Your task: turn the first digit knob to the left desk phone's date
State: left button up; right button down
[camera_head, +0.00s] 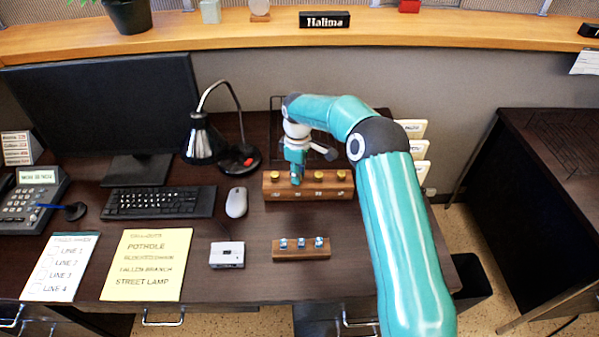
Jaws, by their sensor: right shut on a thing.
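The desk phone (35,200) stands at the far left; its small lit display (37,177) seems to read "MON 30 NOV", though the print is tiny. A wooden block (330,193) with a row of brass knobs stands at the back middle of the desk. A left-end knob (275,175) and two right-hand knobs (319,175) show. My right gripper (297,177) points down at the block between them, shut on a knob that its fingers hide. The knob's setting cannot be read. My left gripper is not in view.
A smaller wooden block (301,250) with three blue-white pieces lies in front. A lamp (205,140), mouse (236,202), keyboard (160,202), small grey box (227,255), yellow sheet (147,265) and white sheet (60,266) lie to the left. White label cards (416,148) stand behind my right arm.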

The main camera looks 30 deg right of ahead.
jog(key=n, duration=0.4)
jog(key=shift+n, duration=0.4)
dwell(0.4)
jog(key=c, duration=1)
grip_release()
jog(key=shift+o, duration=0.2)
jog(key=shift+r, duration=0.1)
notch_tip(320, 180, up, 12)
jog(key=shift+p, duration=0.3)
